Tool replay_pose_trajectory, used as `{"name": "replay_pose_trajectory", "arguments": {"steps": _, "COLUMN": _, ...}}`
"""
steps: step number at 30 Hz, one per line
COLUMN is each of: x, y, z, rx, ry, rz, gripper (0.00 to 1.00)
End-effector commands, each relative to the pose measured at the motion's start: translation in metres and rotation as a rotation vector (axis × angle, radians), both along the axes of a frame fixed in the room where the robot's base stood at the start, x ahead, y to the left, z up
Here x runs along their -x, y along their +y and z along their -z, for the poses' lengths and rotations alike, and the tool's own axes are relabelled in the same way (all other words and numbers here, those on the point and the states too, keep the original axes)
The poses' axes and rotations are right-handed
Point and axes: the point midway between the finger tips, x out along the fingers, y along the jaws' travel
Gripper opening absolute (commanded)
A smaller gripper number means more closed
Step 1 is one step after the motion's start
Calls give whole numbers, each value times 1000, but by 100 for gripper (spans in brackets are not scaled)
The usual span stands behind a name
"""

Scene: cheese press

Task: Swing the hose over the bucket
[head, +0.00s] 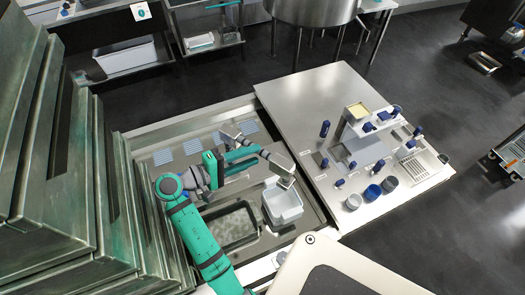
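A pale, square-sided bucket (283,207) stands in the sunken bay left of the steel worktop. A grey, blocky end piece (278,163) hangs above the bucket's far rim. A teal length (241,157) runs from it back to my arm; I cannot tell whether this is the hose or part of my arm. My gripper (222,158) is at the far end of my teal arm, left of and beyond the bucket. It is small and overlapped by grey and teal parts. Its fingers cannot be made out, nor whether they hold anything.
A dark rectangular basin (230,224) lies left of the bucket. The steel worktop (300,95) on the right carries blue-handled tools, a press-like stand (365,135) and several cups, one blue (373,193). Stacked metal panels (70,180) crowd the left. The worktop's far corner is clear.

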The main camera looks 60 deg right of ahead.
Motion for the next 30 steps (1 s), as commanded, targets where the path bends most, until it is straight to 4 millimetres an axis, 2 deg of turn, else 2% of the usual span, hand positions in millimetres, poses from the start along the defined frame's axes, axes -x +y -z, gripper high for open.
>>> {"name": "replay_pose_trajectory", "arguments": {"steps": 3, "x": -8, "y": 14, "z": -3, "rx": 1, "ry": 0, "rz": -2, "gripper": 37}}
{"name": "replay_pose_trajectory", "arguments": {"steps": 9, "x": -13, "y": 24, "z": -5, "rx": 0, "ry": 0, "rz": 0, "gripper": 37}}
{"name": "replay_pose_trajectory", "arguments": {"steps": 30, "x": -13, "y": 25, "z": -1, "rx": 0, "ry": 3, "rz": -19, "gripper": 37}}
